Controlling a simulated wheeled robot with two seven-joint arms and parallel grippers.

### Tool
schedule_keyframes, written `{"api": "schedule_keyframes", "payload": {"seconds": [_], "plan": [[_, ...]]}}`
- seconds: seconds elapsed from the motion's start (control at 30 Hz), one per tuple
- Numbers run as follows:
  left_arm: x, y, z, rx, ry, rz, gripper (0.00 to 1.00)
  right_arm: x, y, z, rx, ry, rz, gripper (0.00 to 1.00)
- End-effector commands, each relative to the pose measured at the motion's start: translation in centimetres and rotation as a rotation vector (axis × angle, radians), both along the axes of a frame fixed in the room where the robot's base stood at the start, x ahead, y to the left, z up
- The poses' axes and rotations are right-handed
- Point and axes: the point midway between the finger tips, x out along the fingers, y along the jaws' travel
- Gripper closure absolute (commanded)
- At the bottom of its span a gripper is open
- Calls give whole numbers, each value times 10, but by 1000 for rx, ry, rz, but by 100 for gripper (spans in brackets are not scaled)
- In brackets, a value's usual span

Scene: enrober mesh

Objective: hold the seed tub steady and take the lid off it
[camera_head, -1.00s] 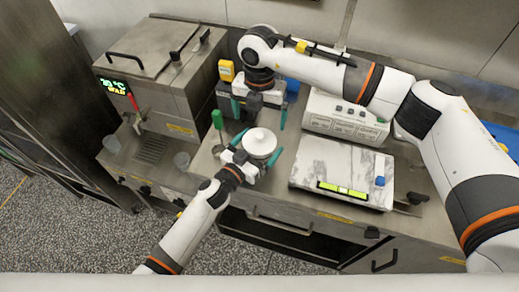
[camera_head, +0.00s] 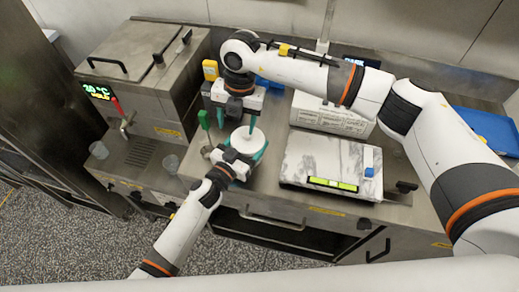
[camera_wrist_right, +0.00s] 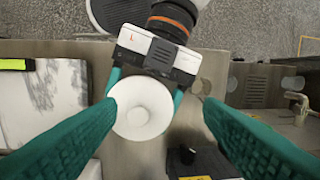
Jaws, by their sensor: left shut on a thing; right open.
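The seed tub shows from above as a round white lid (camera_head: 247,139) with a small raised centre; its body is mostly hidden below the lid. The lid also shows in the right wrist view (camera_wrist_right: 142,110). My left gripper (camera_head: 246,158) is shut on the tub from the front, its teal fingers along the tub's sides. My right gripper (camera_wrist_right: 160,108) is open and empty above the tub. In the right wrist view the lid lies between its fingers, closer to the left one. I cannot tell the exact height gap.
A green-handled item (camera_head: 204,119) stands close left of the tub. A blue tray (camera_head: 488,130) is far right.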

Motion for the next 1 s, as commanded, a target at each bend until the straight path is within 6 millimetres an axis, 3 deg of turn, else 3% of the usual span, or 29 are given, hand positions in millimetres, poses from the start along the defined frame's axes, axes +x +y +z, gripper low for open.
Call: {"api": "schedule_keyframes", "payload": {"seconds": [0.1,0.2,0.33,0.47,0.6,0.73,0.87,1.0], "plan": [[0,0,-1,1,1,0,65,-36,42,-9,237,92,70,55],[0,0,-1,1,1,0,65,-74,86,1,529,181,110,55],[0,0,-1,1,1,0,65,-111,131,42,966,275,75,55],[0,0,-1,1,1,0,65,-118,144,94,1360,317,-83,55],[0,0,-1,1,2,1,65,-97,124,134,1690,313,-380,55],[0,0,-1,0,2,0,65,-65,84,141,1870,281,-750,55],[0,0,-1,0,2,0,65,-41,33,115,1899,241,-1169,55],[0,0,-1,0,2,0,65,-37,-18,63,1765,219,-1589,55]]}}
